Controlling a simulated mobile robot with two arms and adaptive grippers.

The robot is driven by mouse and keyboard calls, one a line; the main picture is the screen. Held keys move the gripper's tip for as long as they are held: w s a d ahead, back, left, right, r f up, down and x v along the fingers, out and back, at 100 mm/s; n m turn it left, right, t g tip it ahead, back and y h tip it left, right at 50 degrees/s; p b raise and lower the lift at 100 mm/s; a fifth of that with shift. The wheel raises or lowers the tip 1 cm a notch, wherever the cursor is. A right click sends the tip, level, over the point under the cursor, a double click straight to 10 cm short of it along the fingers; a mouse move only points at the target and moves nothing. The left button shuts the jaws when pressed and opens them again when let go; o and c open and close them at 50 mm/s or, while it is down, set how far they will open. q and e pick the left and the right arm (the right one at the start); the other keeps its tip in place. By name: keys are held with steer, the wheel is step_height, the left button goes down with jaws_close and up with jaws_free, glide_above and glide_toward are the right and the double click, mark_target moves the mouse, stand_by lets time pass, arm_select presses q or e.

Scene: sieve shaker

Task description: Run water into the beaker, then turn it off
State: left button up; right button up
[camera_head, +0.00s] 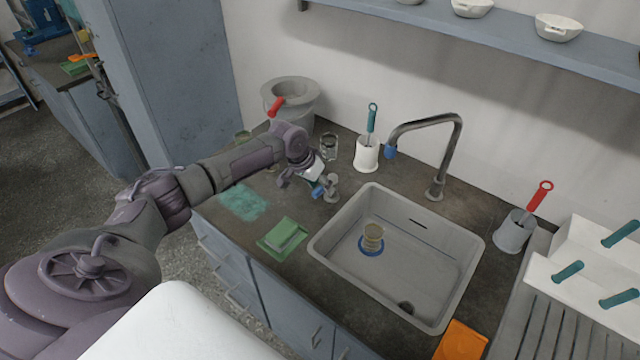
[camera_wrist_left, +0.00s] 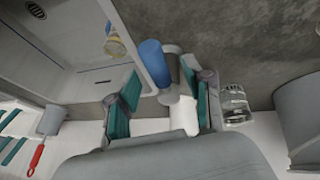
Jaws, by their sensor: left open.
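A glass beaker (camera_head: 373,232) with a yellowish look stands in the sink (camera_head: 425,270), on or inside a blue ring (camera_head: 370,252). It also shows in the wrist view (camera_wrist_left: 115,46). A grey tap post (camera_head: 331,187) with a blue handle (camera_head: 318,191) stands left of the sink; the handle also shows in the wrist view (camera_wrist_left: 154,62). My left gripper (camera_head: 306,182) is open at this tap, its teal-padded fingers on either side of the post in the wrist view (camera_wrist_left: 163,104). I cannot tell whether they touch it.
An empty-looking glass (camera_head: 329,147) stands behind the tap, beside a white holder (camera_head: 367,155) with a teal-handled brush. A large grey pot (camera_head: 291,97) is further left. A green sponge (camera_head: 284,238) lies in front. A grey holder (camera_head: 513,233) stands right of the sink.

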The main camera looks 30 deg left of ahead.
arm_select(q)
jaws_close()
stand_by(0.6)
